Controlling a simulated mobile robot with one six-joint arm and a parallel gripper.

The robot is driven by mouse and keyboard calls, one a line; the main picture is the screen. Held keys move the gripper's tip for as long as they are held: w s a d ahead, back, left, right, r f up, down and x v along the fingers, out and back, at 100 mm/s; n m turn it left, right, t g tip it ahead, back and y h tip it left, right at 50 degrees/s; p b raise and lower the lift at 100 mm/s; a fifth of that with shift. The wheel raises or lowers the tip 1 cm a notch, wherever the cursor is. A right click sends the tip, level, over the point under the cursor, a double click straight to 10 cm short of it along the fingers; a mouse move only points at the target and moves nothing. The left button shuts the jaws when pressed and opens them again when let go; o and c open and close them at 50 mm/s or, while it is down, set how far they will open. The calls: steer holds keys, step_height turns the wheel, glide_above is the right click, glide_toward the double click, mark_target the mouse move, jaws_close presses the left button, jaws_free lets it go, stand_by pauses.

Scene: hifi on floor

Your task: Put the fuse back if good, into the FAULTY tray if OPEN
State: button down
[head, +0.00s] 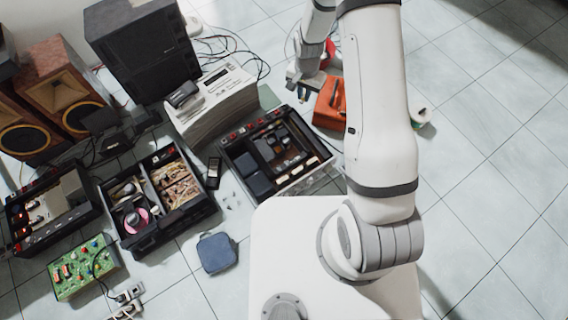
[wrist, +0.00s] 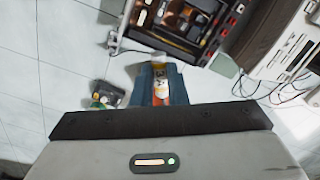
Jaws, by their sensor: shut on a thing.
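My gripper (wrist: 160,84) is in the wrist view with its two blue-grey fingers shut on a small orange and white piece, the fuse (wrist: 159,86) as far as I can tell. Its markings are too small to read. In the head view my gripper (head: 304,97) hangs at the top middle, beside an orange-red box (head: 330,112); the fuse cannot be made out there. An open black hi-fi chassis (head: 285,191) lies to the lower left of my gripper; it also shows in the wrist view (wrist: 150,44). I cannot identify a tray marked FAULTY.
Two more open chassis (head: 150,240) (head: 18,247), a green circuit board (head: 83,268), a blue-grey pouch (head: 216,252) and a black handheld device (head: 214,172) lie on the tiles. Floor at right is mostly clear.

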steer(key=shift+s+a+f+m+b, duration=0.9)
steer(key=shift+f+b, duration=3.15)
steer(key=shift+f, duration=3.1)
steer(key=shift+s+a+f+m+b, duration=0.55)
steer(key=shift+a+f+m+b, duration=0.75)
steer(key=shift+f+b, duration=4.35)
steer(key=shift+s+a+f+m+b, duration=0.7)
steer(key=shift+a+f+b, duration=1.25)
steer(key=shift+f, duration=6.75)
steer(key=shift+d+b, duration=0.5)
steer(key=shift+d, duration=0.05)
steer(key=shift+s, duration=0.15)
steer(key=shift+f+b, duration=0.55)
steer(key=shift+f, duration=0.05)
